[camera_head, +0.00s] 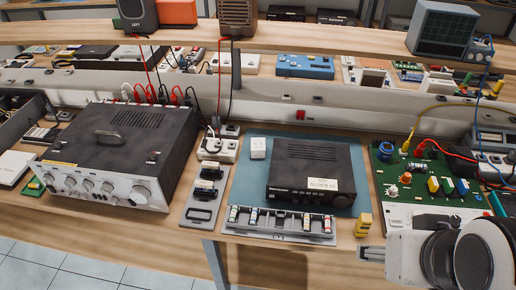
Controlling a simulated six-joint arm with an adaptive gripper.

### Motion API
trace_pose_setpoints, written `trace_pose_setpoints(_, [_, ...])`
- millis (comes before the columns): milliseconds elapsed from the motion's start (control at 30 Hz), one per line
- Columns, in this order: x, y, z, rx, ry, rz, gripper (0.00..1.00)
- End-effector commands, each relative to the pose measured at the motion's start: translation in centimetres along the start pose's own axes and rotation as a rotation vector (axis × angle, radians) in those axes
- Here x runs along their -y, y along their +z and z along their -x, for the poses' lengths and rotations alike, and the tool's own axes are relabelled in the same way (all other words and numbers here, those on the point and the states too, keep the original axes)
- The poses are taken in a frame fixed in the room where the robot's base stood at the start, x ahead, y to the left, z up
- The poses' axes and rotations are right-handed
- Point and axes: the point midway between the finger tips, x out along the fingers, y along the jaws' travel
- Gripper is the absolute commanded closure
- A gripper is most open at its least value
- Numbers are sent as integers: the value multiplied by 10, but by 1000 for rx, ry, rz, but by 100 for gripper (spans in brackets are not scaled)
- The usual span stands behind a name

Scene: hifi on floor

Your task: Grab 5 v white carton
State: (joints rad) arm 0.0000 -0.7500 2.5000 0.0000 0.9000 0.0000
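A small white block (258,148) with faint dark marks stands on the blue mat, left of the black amplifier box; it may be the 5 V white carton, but its print is too small to read. Part of my arm shows at the lower right corner, with a grey end piece (372,254) that seems to be my gripper. It is well to the right of and nearer than the white block, apart from it. The fingers are not clear, so I cannot tell open from shut.
The black amplifier box (311,174) sits on the blue mat (240,190). A battery tray (280,224) lies in front. A large silver-fronted amplifier (120,150) is at left. A green circuit board (432,180) and a yellow block (363,224) are near my arm. Cables hang behind.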

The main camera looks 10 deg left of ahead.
Motion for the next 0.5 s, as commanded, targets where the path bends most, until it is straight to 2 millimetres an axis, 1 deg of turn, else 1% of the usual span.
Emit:
trace_pose_setpoints(167, [2, -5, -1, -4, -7, 3, 52])
trace_pose_setpoints(267, [7, -14, -4, -14, -20, 9, 52])
trace_pose_setpoints(367, [14, -28, -9, -28, -39, 16, 52])
trace_pose_setpoints(500, [28, -54, -18, -57, -76, 28, 52])
